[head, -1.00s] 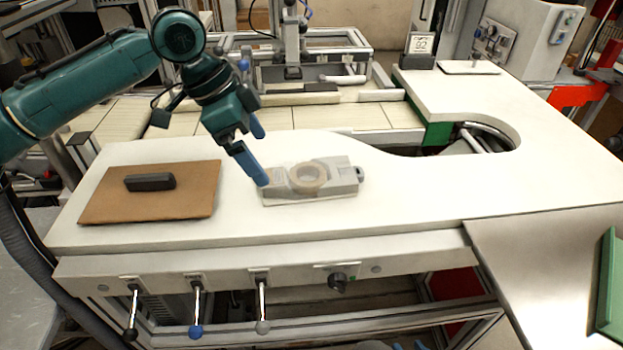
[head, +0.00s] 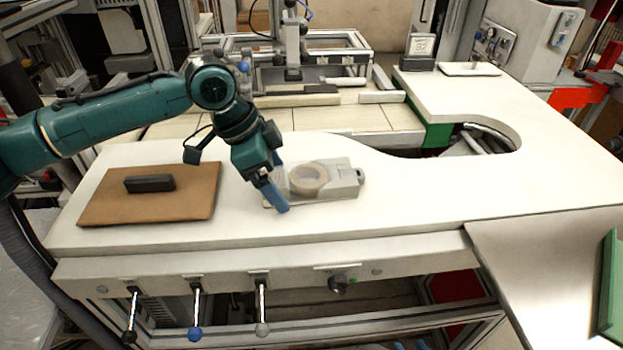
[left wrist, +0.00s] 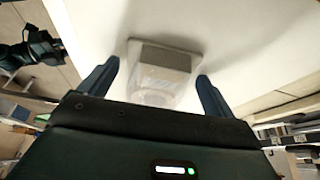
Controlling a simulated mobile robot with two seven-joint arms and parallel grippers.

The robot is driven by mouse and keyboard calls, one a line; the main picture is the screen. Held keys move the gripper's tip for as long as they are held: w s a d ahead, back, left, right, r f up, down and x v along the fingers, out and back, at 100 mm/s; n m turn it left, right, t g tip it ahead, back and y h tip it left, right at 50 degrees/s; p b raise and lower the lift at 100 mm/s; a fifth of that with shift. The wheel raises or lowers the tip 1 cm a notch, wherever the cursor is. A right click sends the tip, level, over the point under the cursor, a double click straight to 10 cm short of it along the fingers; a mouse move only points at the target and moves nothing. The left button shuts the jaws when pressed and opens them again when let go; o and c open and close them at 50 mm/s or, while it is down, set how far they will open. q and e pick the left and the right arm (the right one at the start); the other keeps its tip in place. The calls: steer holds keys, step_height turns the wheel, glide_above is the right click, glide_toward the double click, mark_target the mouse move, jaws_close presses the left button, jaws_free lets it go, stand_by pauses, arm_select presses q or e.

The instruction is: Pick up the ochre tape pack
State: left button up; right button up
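A round, translucent beige ring, which looks like the ochre tape pack (head: 308,179), lies on a flat grey holder (head: 345,178) on the white table. My left gripper (head: 284,190) is at the holder's left end, its blue fingers pointing down and apart. In the left wrist view my left gripper (left wrist: 157,72) is open. The pale, see-through pack (left wrist: 160,88) shows between and beyond its fingers, with the grey holder (left wrist: 160,56) behind it. I see no contact with the pack. My right gripper is not in view.
A brown board (head: 200,200) with a dark block (head: 150,183) on it lies left on the table. The white table (head: 420,190) is clear to the right of the holder. Levers with knobs hang below the front edge. A green tray edge (head: 608,285) is at far right.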

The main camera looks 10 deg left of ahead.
arm_select(q)
steer(key=c, duration=0.9)
